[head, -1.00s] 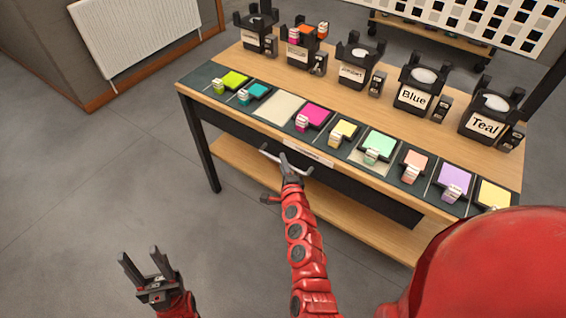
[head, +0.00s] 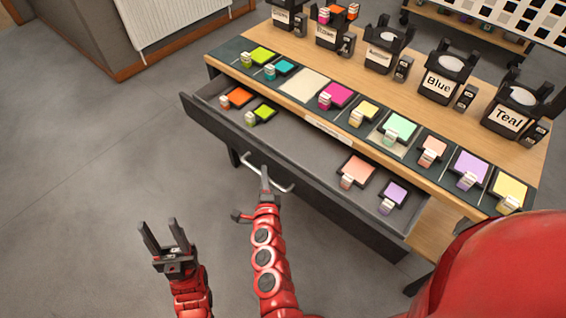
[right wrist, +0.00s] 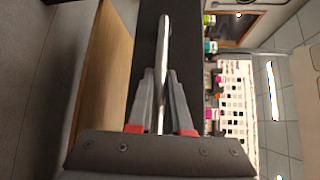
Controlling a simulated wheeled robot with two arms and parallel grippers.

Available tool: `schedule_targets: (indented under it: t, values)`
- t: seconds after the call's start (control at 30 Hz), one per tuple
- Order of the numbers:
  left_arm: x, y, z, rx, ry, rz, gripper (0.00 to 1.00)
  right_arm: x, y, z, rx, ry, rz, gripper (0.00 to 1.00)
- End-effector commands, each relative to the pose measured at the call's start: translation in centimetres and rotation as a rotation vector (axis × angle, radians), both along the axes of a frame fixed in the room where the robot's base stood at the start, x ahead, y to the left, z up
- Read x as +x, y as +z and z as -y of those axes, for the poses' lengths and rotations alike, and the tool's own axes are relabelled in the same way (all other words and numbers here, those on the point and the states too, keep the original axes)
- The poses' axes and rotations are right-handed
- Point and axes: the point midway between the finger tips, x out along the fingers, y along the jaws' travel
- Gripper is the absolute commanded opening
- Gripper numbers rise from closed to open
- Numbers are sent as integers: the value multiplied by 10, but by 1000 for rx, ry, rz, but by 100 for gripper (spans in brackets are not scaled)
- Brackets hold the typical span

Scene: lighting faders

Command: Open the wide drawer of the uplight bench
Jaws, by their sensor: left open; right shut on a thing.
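The wide drawer (head: 300,145) of the uplight bench (head: 440,190) stands pulled out toward me, showing its grey inside. Orange and green swatch pieces lie at its left end, and salmon and purple ones at its right. My right gripper (head: 265,178) is shut on the bar handle (head: 284,188) at the drawer's dark front. In the right wrist view the handle (right wrist: 164,60) runs between the fingers (right wrist: 160,100). My left gripper (head: 162,240) is open and empty, low over the floor, apart from the bench.
A row of coloured swatches, such as the magenta one (head: 336,95), lies along the bench's front edge. Labelled black uplights, such as Blue (head: 442,75) and Teal (head: 515,108), stand behind. A radiator (head: 170,20) is at the upper left. The floor at left is clear.

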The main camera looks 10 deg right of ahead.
Motion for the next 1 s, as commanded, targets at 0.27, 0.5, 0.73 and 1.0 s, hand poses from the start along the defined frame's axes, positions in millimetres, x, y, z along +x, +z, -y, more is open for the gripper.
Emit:
schedule_targets:
  t: [0.27, 0.5, 0.73, 1.0]
  values:
    - [0, 0, 0, 0, 0, 0, 50, -45, -2, -61, 1, 7, -5, 0]
    - [0, 0, 0, 0, 0, 0, 50, -72, -1, -95, 1, 2, -3, 0]
    - [0, 0, 0, 0, 0, 0, 50, -85, -1, -112, 0, 1, -2, 0]
    - [0, 0, 0, 0, 0, 0, 50, -88, 0, -116, 1, -1, 0, 0]
